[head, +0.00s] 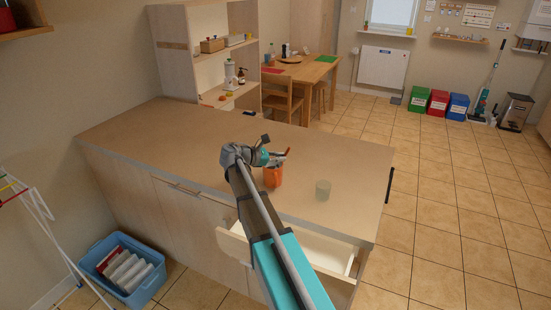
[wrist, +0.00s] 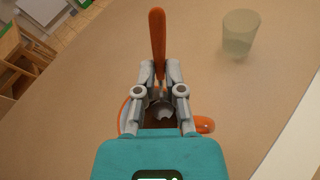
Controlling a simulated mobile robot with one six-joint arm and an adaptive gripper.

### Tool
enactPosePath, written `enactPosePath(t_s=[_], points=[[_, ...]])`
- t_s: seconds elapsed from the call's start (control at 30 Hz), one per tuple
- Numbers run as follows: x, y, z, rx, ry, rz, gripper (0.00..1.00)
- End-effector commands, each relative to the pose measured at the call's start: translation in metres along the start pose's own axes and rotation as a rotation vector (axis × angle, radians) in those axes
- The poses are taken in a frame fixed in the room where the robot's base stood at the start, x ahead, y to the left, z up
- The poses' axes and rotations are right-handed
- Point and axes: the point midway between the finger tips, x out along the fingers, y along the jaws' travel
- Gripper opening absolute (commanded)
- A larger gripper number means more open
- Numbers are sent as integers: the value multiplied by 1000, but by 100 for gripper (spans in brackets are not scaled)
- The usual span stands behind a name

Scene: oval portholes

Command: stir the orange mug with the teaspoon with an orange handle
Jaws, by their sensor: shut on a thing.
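The orange mug (head: 272,178) stands on the wooden counter, and my gripper is right above it in the head view. In the wrist view my gripper (wrist: 159,84) is shut on the orange handle of the teaspoon (wrist: 157,40). The handle sticks up out of the fingers. Below the fingers I see the mug's dark inside, part of its rim and its orange handle (wrist: 204,125). The spoon's lower end is mostly hidden by the fingers, so I cannot tell how deep it sits in the mug.
A translucent greenish cup (head: 323,190) stands on the counter (head: 200,150) right of the mug; it also shows in the wrist view (wrist: 239,33). An open drawer (head: 325,250) juts from the counter's front. The counter's left part is clear.

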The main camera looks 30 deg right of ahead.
Motion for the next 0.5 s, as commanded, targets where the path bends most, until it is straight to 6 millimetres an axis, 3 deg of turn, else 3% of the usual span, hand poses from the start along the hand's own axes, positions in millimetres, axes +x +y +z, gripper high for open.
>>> enactPosePath(t_s=[0.5], points=[[-1, 0, 32, 0, 0, 0, 0]])
